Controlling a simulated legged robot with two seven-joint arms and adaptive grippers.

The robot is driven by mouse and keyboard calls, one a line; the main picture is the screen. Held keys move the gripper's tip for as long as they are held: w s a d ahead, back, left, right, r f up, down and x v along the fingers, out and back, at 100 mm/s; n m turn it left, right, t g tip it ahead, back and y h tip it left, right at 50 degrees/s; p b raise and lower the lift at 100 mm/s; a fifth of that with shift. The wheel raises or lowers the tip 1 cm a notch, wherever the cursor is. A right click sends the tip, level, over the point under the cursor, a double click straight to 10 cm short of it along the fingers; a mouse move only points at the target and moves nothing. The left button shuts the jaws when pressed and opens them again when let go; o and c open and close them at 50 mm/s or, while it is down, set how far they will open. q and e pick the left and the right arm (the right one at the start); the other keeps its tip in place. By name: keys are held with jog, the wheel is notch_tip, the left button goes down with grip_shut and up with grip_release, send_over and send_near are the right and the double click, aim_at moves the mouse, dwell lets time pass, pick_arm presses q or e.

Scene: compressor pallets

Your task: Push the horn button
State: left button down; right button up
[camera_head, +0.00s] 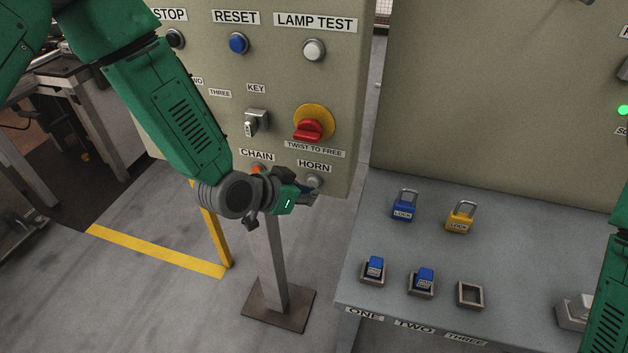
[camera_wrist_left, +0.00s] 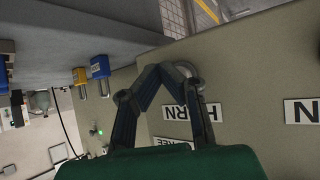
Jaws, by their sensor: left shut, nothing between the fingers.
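The grey horn button (camera_head: 315,181) sits under the HORN label (camera_head: 314,166) at the lower right of the beige control panel (camera_head: 345,120). My left gripper (camera_head: 312,198) is shut and empty, with its fingertips right at the button's lower side in the head view. In the left wrist view the dark fingers of the left gripper (camera_wrist_left: 165,70) meet at their tips. The round rim of the horn button (camera_wrist_left: 190,68) shows just behind and beside them. I cannot tell whether the tips touch it. My right gripper is out of view; only a green arm link shows at the right edge.
The orange chain button (camera_head: 257,169) is partly hidden behind my left wrist. A red twist knob (camera_head: 309,130) and a key switch (camera_head: 257,121) are above. A grey table (camera_head: 430,250) with blue (camera_head: 404,206) and yellow (camera_head: 461,217) padlocks stands to the right.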

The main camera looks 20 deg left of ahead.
pick_arm(q)
jog(key=shift+w, duration=0.55)
dwell(0.7)
jog(key=shift+s, duration=0.15)
jog(key=shift+s+a, duration=0.1)
jog(key=shift+s, duration=0.75)
jog(key=shift+s, duration=0.1)
jog(key=s, duration=0.5)
jog(key=shift+s+a+p, duration=0.1)
jog(key=shift+s+p, duration=0.3)
dwell(0.3)
